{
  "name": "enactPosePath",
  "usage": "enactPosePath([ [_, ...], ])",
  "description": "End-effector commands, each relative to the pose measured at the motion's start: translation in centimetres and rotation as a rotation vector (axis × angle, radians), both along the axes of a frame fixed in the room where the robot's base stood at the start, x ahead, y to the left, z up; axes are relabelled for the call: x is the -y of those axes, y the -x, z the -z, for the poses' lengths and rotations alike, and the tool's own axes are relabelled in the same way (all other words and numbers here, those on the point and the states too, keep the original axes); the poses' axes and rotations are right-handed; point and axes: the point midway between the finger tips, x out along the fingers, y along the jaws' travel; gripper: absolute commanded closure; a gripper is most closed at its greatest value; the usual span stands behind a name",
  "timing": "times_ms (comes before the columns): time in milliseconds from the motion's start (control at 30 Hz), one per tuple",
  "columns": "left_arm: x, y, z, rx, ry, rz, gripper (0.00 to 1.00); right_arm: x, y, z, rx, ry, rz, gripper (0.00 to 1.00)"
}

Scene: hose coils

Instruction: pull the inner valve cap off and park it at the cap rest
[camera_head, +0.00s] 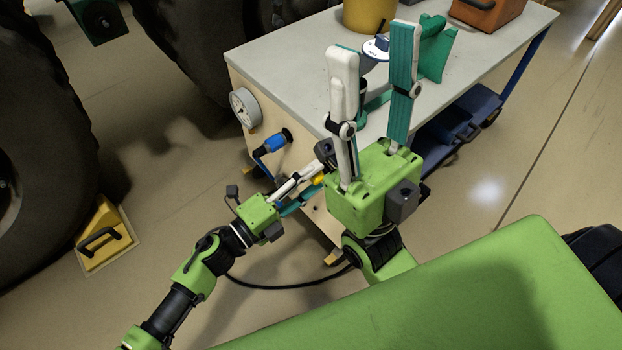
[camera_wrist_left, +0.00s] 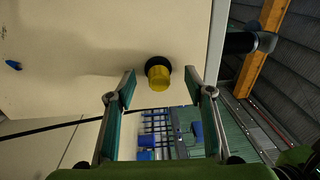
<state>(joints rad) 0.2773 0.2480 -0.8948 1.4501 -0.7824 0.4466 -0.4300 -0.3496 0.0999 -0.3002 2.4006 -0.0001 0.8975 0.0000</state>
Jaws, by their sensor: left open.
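A yellow cap (camera_wrist_left: 159,78) sits on a black round collar on the pale side panel (camera_wrist_left: 90,60) in the left wrist view. It also shows in the head view as a small yellow patch (camera_head: 320,181), partly hidden by my right gripper. My left gripper (camera_wrist_left: 159,84) is open, with a fingertip on either side of the cap and gaps between them. In the head view my left gripper (camera_head: 313,183) points at the bench's side panel. My right gripper (camera_head: 373,55) is open and empty, fingers up in front of the bench. I cannot make out the cap rest for certain.
A gauge (camera_head: 245,107) and a blue-and-black fitting (camera_head: 274,141) stick out of the panel to the left. The bench top (camera_head: 290,50) carries a yellow container (camera_head: 369,14), an orange box (camera_head: 487,12) and a teal bracket (camera_head: 436,50). A yellow chock (camera_head: 104,240) lies by the large tyre.

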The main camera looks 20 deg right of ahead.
Motion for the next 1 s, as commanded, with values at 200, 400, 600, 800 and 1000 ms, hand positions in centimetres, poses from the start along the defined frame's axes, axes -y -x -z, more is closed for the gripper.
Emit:
enactPosePath([
  [200,0.0,0.0,0.0,0.0,0.0,0.0,0.52,0.0,0.0,0.0,0.0,0.0,0.0,0.6],
  [400,-0.4,0.1,0.0,0.0,-0.001,0.0,0.52,0.0,0.0,-0.1,0.0,-0.001,0.0,0.6],
  [600,-0.9,0.3,0.0,0.0,0.0,-0.001,0.52,0.0,0.0,-0.2,0.0,-0.001,0.0,0.6],
  [800,-1.5,0.5,0.1,0.0,0.0,-0.001,0.52,0.0,0.0,-0.3,0.0,-0.001,0.0,0.6],
  [1000,-2.1,0.8,0.2,-0.001,-0.001,-0.001,0.52,0.0,0.0,-0.4,0.0,-0.001,0.0,0.6],
])
